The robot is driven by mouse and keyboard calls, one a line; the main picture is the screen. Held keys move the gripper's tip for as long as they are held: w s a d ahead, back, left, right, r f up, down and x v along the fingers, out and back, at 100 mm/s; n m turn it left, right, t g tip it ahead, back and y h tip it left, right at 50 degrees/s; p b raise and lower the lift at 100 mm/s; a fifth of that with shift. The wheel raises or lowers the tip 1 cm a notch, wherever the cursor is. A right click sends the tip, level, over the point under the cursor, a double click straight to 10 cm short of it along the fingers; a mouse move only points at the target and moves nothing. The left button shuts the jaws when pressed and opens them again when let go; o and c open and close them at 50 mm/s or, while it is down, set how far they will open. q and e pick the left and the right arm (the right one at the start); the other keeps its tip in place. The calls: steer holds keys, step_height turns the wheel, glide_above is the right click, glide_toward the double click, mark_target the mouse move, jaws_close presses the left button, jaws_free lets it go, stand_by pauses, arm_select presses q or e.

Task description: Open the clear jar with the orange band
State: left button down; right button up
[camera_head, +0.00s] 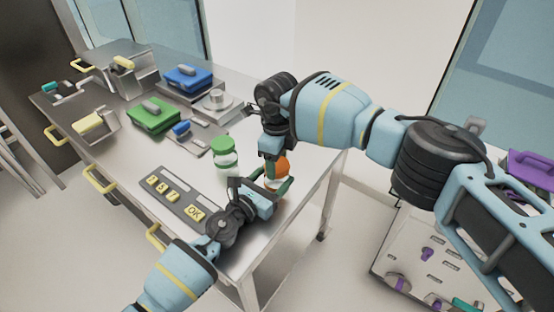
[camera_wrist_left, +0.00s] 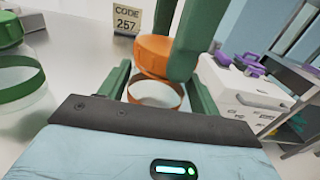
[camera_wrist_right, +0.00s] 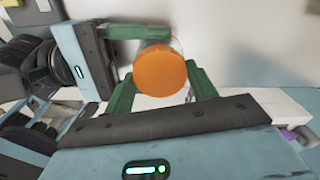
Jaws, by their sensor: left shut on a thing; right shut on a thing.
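The clear jar with the orange band stands upright near the table's front right corner; its band (camera_wrist_left: 172,98) shows in the left wrist view. Its orange lid (camera_head: 283,166) is at the top of the jar, seen from above in the right wrist view (camera_wrist_right: 160,72). My left gripper (camera_head: 268,188) is shut on the jar's body, low down, coming from the front. My right gripper (camera_wrist_right: 162,90) reaches down from above and is shut on the lid. Whether the lid is loose from the jar cannot be told.
A similar jar with a green lid (camera_head: 222,146) stands close to the left. A keypad panel (camera_head: 158,186) lies at the table's front edge. Green (camera_head: 153,115) and blue (camera_head: 188,77) boxes stand farther back. A sign reading CODE 257 (camera_wrist_left: 127,18) stands behind the jar.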

steer(key=n, duration=1.4)
steer(key=shift+n, duration=0.3)
steer(key=n, duration=0.4)
steer(key=shift+n, duration=0.4)
steer(key=n, duration=0.9)
steer(key=shift+r, duration=0.1)
steer(key=shift+r, duration=0.2)
steer(key=shift+r, duration=0.9)
